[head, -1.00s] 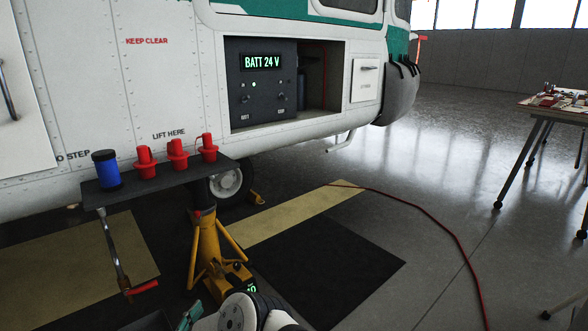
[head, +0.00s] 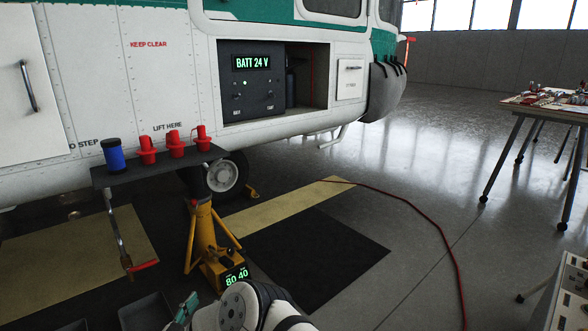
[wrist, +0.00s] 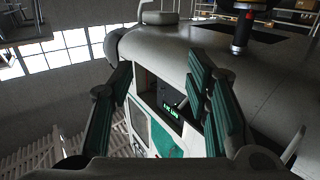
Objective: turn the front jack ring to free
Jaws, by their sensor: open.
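The yellow jack (head: 207,238) stands on the floor under the helicopter's side in the head view. A green-lit display reading 80 40 (head: 236,277) is at its base. I cannot clearly make out the jack ring; a collar (head: 200,203) shows at the top of the yellow body, below the dark shelf. My gripper (head: 186,308) is low in the head view, in front of and below the jack, apart from it. In the wrist view my gripper (wrist: 160,85) is open and empty, its teal fingers spread, with the helicopter's side beyond them.
A dark shelf (head: 185,166) holds a blue can (head: 114,155) and several red plugs (head: 175,144). A crank with red handle (head: 142,266) hangs below. Dark trays (head: 146,310) lie at the bottom. A red hose (head: 440,226) crosses the floor; a table (head: 545,112) stands right.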

